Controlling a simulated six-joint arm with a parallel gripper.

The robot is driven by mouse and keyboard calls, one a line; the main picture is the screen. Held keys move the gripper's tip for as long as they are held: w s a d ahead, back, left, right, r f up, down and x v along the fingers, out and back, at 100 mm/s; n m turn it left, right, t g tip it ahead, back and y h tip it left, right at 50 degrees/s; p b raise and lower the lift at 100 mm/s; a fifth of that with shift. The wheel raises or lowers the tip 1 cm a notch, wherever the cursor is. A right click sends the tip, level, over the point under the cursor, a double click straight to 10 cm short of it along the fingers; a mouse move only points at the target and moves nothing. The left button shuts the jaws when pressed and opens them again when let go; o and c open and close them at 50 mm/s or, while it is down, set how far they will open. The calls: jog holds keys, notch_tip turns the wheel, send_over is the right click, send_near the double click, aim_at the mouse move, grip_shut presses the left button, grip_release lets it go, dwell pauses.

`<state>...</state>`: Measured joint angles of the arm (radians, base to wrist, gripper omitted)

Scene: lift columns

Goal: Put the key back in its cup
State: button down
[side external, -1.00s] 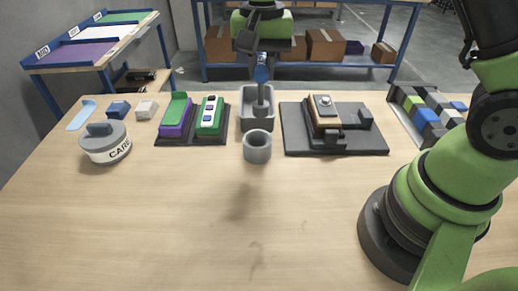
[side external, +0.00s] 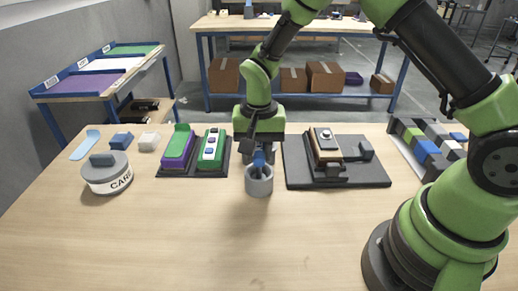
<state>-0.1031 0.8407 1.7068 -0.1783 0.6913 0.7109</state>
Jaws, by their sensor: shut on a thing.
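The grey round cup (side external: 259,184) stands upright on the table near the middle. The key shows as a blue piece (side external: 259,160) right at the cup's mouth. My gripper (side external: 258,151) is shut on the key, just above the cup. The lower end of the key is hidden by the cup's front wall, and I cannot tell how deep it reaches or whether it touches the cup. The grey holder behind the cup is mostly hidden by my gripper.
Left of the cup is a dark tray (side external: 222,172) with purple and green blocks. Right is a dark plate (side external: 372,178) with a fixture. A round "CARE" tin (side external: 108,180) stands at far left, a block rack (side external: 405,153) at far right. The front table is clear.

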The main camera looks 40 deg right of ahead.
jog(key=shift+f, duration=0.1)
jog(key=c, duration=0.9)
grip_release()
notch_tip(320, 180, up, 11)
jog(key=shift+r, duration=0.1)
jog(key=s+r+n+t+y, duration=0.1)
jog(key=s+r+n+t, duration=0.15)
jog(key=s+r, duration=0.65)
jog(key=shift+s+d+r+n+t+y, duration=0.15)
jog(key=shift+s+r+n+t, duration=0.5)
jog(key=shift+s, duration=1.15)
jog(key=shift+s+d+r+n+t+y, duration=0.1)
jog(key=shift+s+r+n+t+y, duration=0.15)
jog(key=shift+s+t, duration=1.1)
jog(key=shift+s+d+r+n+t+y, duration=0.15)
jog(key=shift+s+r+n+t, duration=0.25)
jog(key=shift+s, duration=1.8)
